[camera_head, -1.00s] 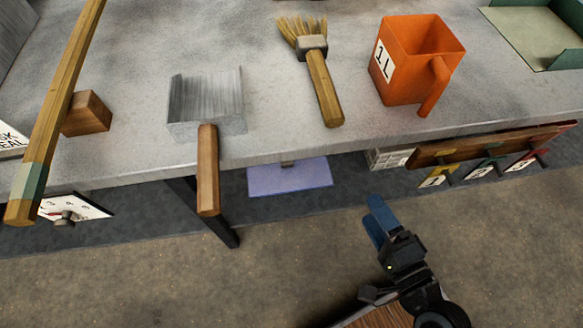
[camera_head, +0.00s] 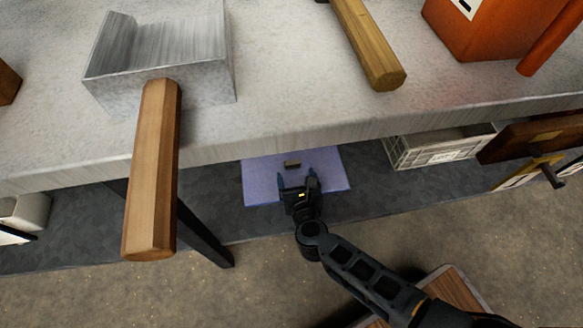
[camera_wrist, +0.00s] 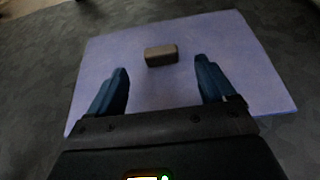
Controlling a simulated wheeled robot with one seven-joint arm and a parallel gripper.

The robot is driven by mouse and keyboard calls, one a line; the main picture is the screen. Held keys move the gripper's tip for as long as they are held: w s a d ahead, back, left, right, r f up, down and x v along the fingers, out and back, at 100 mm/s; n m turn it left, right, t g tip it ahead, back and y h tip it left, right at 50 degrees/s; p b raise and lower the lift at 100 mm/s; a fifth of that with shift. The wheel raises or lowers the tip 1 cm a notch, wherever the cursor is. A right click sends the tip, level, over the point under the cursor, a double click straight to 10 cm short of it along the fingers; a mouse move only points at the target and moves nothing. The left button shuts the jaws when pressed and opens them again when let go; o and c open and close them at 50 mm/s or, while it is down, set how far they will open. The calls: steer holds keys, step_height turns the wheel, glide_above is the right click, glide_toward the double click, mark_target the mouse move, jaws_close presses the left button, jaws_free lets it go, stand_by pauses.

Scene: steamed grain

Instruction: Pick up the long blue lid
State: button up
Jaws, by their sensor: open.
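The long blue lid (camera_head: 262,186) is a flat, pale blue-violet rectangle with a small brown block-like handle (camera_head: 292,163) on top. It lies on the dark lower surface under the counter. My gripper (camera_head: 296,180) is open over the lid, its two blue fingers pointing at the handle. In the wrist view the lid (camera_wrist: 240,60) fills the middle, and the handle (camera_wrist: 161,55) sits just beyond and between the fingertips (camera_wrist: 163,73). Nothing is between the fingers. The gap in height between fingers and lid is hard to judge.
The grey counter (camera_head: 270,80) overhangs the lid. A metal dustpan (camera_head: 160,75) has its wooden handle sticking out past the counter edge at left. A dark table leg (camera_head: 205,235) stands left of the lid. A pale crate (camera_head: 440,147) and a wooden hook rail (camera_head: 530,137) are at right.

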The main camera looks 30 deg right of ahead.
mark_target(293, 165)
steer(key=b+x, duration=0.2)
steer(key=x, duration=0.2)
steer(key=shift+w+f, duration=0.15)
steer(key=shift+w, duration=0.05)
steer(key=shift+w+d+f+b, duration=0.1)
steer(key=shift+w+d+b, duration=0.2)
steer(key=shift+w, duration=0.25)
steer(key=shift+c, duration=0.3)
steer(key=c, duration=1.4)
